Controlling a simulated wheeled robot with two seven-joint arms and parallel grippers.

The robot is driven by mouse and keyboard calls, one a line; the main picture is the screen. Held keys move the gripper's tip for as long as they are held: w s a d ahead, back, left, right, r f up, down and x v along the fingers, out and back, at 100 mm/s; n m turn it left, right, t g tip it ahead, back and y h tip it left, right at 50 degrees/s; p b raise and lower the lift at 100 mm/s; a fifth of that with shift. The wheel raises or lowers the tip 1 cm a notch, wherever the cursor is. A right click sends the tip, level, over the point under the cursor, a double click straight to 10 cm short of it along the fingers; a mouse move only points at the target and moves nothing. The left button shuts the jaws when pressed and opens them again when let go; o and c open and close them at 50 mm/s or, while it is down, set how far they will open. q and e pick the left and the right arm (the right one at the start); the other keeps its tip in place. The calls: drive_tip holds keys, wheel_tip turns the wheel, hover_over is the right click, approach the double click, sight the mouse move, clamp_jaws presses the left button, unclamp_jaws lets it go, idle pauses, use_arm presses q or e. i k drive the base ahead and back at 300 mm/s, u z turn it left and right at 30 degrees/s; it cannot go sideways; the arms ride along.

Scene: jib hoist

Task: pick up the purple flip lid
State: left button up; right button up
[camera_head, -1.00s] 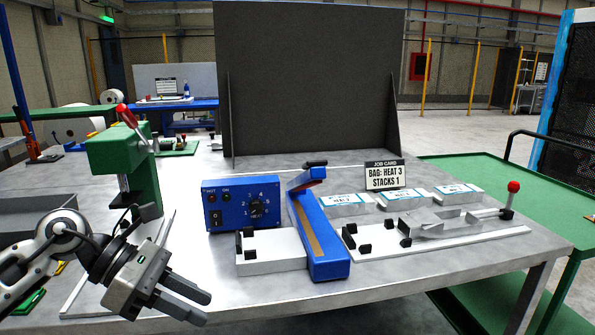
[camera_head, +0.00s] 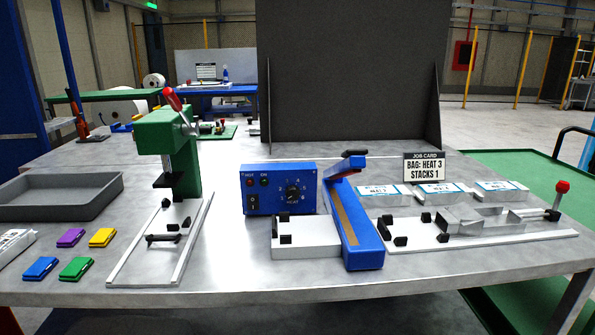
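The purple flip lid (camera_head: 71,237) lies flat on the grey metal table at the left, in a small group of lids. A yellow lid (camera_head: 102,237) is to its right, a blue lid (camera_head: 41,268) is in front and to the left, and a green lid (camera_head: 76,268) is in front. The lids lie apart from one another, and nothing covers the purple one. Neither of my grippers shows in the head view now.
A grey tray (camera_head: 60,193) stands behind the lids. A green press with a red handle (camera_head: 170,135) and a white base rail stands to their right. A blue heat box (camera_head: 277,190) and blue sealer (camera_head: 352,225) are at the middle. Bare table lies in front of the lids.

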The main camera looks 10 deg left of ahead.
sight(73, 236)
drive_tip(key=u, duration=1.65)
drive_tip(key=k, duration=0.45)
drive_tip(key=u, duration=1.2)
drive_tip(key=i, duration=1.3)
drive_tip(key=z, duration=0.65)
drive_tip(key=i, duration=0.65)
drive_tip(key=z, duration=0.75)
